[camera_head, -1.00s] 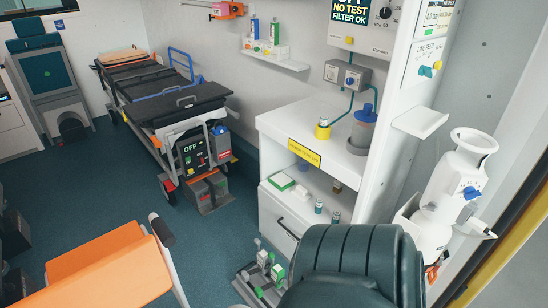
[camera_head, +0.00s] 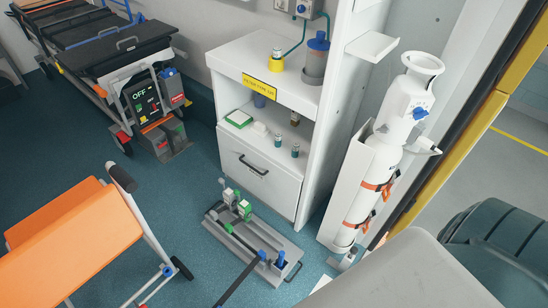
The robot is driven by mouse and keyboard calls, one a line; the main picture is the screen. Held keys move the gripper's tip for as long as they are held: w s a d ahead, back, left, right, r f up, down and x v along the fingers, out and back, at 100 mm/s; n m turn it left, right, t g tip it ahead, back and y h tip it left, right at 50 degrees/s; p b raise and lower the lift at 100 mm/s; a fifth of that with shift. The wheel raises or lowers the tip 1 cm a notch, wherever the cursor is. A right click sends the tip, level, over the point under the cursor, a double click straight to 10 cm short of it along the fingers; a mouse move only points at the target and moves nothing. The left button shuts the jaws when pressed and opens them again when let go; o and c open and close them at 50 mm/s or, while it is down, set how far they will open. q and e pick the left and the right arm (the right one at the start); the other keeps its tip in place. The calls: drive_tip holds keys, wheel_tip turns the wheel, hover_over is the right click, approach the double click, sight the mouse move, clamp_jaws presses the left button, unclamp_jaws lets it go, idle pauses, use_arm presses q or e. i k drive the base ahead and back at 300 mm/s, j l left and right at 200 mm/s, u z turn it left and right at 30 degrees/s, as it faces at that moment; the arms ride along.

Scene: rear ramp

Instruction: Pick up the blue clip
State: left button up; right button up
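Small blue pieces show in a grey tray (camera_head: 222,232) on the floor, in front of the white cabinet. One blue piece (camera_head: 262,255) sits at the end of a dark bar that crosses the tray's front edge. Another blue piece (camera_head: 281,256) stands upright near the tray's right end. They are too small to tell which, if either, is the blue clip. Neither of my grippers is in view.
The white cabinet (camera_head: 258,186) stands behind the tray, with an oxygen cylinder (camera_head: 372,190) to its right. An orange seat (camera_head: 72,232) is at the left and a dark green seat (camera_head: 500,248) at the right. Blue floor (camera_head: 180,215) is clear left of the tray.

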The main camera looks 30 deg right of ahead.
sight(261, 253)
drive_tip(key=z, duration=0.8)
drive_tip(key=u, duration=1.6)
drive_tip(key=i+j+z, duration=0.1)
drive_tip(key=l+z, duration=0.1)
drive_tip(key=z, duration=0.4)
drive_tip(key=l+z, duration=0.1)
drive_tip(key=z, duration=0.4)
drive_tip(key=l+z, duration=0.1)
drive_tip(key=z, duration=0.35)
drive_tip(key=k+l, duration=0.05)
